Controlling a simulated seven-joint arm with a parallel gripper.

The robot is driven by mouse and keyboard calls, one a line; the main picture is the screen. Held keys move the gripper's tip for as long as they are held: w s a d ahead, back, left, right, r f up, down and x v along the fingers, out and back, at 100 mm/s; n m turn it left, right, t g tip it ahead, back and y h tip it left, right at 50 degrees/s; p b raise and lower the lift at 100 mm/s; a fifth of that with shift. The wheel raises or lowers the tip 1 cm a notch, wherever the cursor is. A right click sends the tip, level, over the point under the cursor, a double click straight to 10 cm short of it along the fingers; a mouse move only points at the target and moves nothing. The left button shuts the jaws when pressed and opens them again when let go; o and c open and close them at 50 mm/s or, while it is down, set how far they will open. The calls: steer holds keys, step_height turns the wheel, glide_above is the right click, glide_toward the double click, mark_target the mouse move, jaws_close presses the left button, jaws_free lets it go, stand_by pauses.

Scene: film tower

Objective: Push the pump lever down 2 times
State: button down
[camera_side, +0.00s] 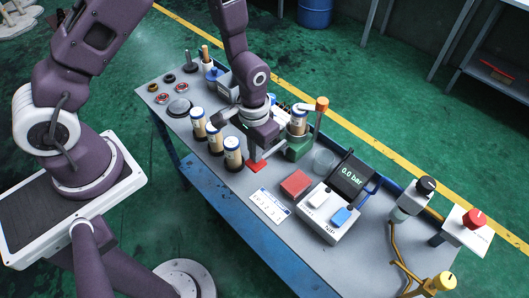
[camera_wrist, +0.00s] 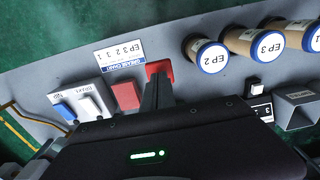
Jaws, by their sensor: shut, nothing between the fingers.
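The pump (camera_side: 299,147) is a green base holding an upright cartridge (camera_side: 297,122) with a pale label. Its lever (camera_side: 318,119) rises at the right side, ending in an orange knob (camera_side: 321,102) raised at about the cartridge's top. The lever does not show in the wrist view. My gripper (camera_side: 255,160) is shut and empty, pointing down at the front left of the pump, apart from the lever. Its fingers also show in the wrist view (camera_wrist: 158,90), close to a small red pad (camera_wrist: 159,67); whether they touch it I cannot tell.
Several labelled cartridges (camera_side: 214,137) stand left of my gripper. A red box (camera_side: 295,184), a chart card (camera_side: 269,206) and a switch box (camera_side: 329,212) lie to the right. A clear cup (camera_side: 324,161) stands beside the pump. The display (camera_side: 352,172) reads 0.0 bar.

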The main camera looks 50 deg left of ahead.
steer(key=shift+w+f, duration=0.1)
steer(key=shift+f, duration=2.1)
steer(key=shift+r, duration=2.5)
steer(key=shift+r, duration=0.25)
step_height(320, 180, up, 21)
steer(key=s+a+t, duration=0.3)
steer(key=s+a+r+t, duration=0.2)
steer(key=s+r, duration=0.7)
steer(key=s, duration=0.5)
steer(key=shift+a+t, duration=0.2)
steer(key=shift+t, duration=0.1)
